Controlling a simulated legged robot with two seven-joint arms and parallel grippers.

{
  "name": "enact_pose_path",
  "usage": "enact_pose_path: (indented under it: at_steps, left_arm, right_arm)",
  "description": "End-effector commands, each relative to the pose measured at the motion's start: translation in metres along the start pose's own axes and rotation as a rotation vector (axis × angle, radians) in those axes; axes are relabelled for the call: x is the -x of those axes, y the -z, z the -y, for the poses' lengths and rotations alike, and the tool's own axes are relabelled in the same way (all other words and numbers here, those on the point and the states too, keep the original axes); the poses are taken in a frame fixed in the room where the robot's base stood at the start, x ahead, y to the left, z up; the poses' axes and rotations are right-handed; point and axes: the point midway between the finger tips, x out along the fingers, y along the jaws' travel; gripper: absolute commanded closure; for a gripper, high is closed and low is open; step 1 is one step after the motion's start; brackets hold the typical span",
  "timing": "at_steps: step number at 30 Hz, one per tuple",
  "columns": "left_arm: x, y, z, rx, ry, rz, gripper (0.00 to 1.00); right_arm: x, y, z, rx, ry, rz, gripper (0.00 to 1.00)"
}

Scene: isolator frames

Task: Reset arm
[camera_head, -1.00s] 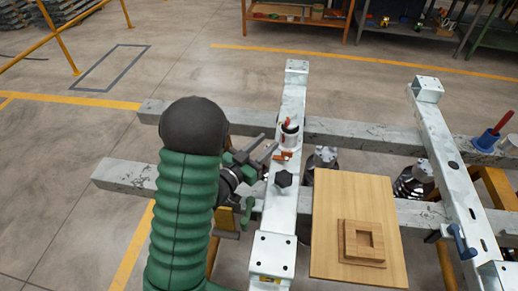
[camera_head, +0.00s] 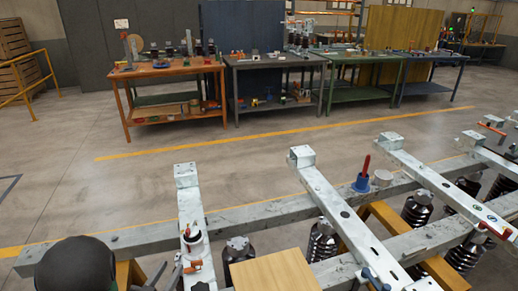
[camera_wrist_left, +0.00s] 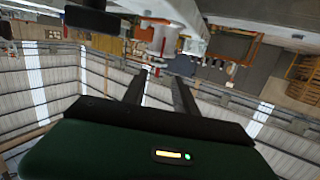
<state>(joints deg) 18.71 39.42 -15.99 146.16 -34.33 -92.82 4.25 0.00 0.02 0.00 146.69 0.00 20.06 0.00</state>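My left arm shows at the lower left of the head view, with a dark rounded joint of mine at the bottom edge. My left gripper (camera_head: 163,276) is partly cut off there, just left of the white upright device with a red part (camera_head: 194,244) on the pale metal beam (camera_head: 187,195). In the left wrist view the two dark fingers of this gripper (camera_wrist_left: 158,88) stand apart with nothing between them. A white cylindrical part (camera_wrist_left: 165,36) is beyond the fingertips there; contact cannot be told.
A wooden board (camera_head: 272,273) lies at the bottom centre. A blue holder with a red handle (camera_head: 362,180) stands on the long grey beam (camera_head: 260,217). Dark ribbed insulators (camera_head: 322,242) are below the beams. Workbenches (camera_head: 275,75) line the back; the floor between is clear.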

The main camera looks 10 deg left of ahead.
Motion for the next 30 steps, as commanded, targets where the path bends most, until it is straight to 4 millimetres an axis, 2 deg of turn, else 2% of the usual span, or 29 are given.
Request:
enact_pose_path:
  at_steps: [1,4,8,11,16,18,21,30]
  left_arm:
    - [-0.006,0.013,-0.004,-0.017,0.010,0.062,0.66]
    - [-0.012,0.015,-0.012,-0.040,0.047,0.262,0.66]
    - [0.005,0.016,-0.032,-0.033,0.085,0.546,0.66]
    - [0.036,0.021,-0.058,-0.009,0.088,0.767,0.66]
    - [0.103,0.035,-0.106,0.037,0.049,1.081,0.66]
    - [0.123,0.039,-0.119,0.047,0.031,1.161,0.66]
    - [0.138,0.040,-0.128,0.054,0.017,1.217,0.66]
    - [0.140,0.038,-0.128,0.056,0.017,1.227,0.66]
  right_arm:
    - [0.016,0.004,0.000,0.000,0.000,0.000,0.12]
    - [0.035,0.009,0.000,0.000,0.000,-0.001,0.12]
    - [0.058,0.014,0.000,0.000,0.000,-0.001,0.12]
    - [0.075,0.018,0.000,0.000,0.000,-0.001,0.12]
    - [0.094,0.022,0.000,0.000,0.000,-0.001,0.12]
    - [0.097,0.023,0.000,0.000,0.000,-0.001,0.12]
    - [0.098,0.023,0.000,0.000,0.000,-0.001,0.12]
    - [0.096,0.023,0.000,0.000,0.000,0.000,0.12]
